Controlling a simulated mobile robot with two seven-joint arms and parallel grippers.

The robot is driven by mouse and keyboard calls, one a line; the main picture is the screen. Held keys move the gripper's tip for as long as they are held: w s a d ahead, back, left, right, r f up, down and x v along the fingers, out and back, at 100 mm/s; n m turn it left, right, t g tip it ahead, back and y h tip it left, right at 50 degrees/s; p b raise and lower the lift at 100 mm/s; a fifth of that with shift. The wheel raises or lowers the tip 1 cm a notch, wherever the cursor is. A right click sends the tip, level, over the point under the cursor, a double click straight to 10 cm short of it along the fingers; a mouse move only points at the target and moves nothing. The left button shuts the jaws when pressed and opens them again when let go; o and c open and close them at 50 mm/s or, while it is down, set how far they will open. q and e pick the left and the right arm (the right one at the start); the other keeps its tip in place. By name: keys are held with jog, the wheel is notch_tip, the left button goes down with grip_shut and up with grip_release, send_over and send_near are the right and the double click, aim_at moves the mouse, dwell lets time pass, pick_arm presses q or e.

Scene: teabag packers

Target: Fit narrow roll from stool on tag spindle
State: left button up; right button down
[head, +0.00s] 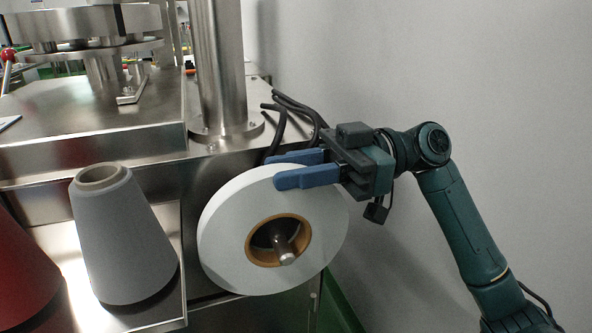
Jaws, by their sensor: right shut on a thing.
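The narrow roll (226,236) is a white disc with a brown core ring, upright and facing me at the side of the steel machine. The tag spindle (285,250) is a metal rod whose end shows inside the core opening, so the roll is around it. The rod sits low and right in the opening, and its base is hidden behind the roll. My right gripper (276,169) is shut on the roll's upper edge, one blue finger in front and one behind. My left gripper is out of view. I do not see the stool.
A grey thread cone (122,240) stands on a steel shelf (172,222) left of the roll, with a red cone (22,265) beside it. A steel column (219,70) rises from the machine top (95,110). Black cables (285,115) hang behind the gripper. A plain wall (450,60) closes the right side.

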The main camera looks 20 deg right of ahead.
jog(key=shift+w, duration=0.85)
jog(key=c, duration=1.1)
grip_release()
jog(key=shift+w+d, duration=0.1)
jog(key=shift+d, duration=0.05)
jog(key=d, duration=1.3)
jog(key=shift+w+b, duration=0.15)
jog(key=shift+b, duration=0.15)
jog(key=shift+a+f, duration=0.1)
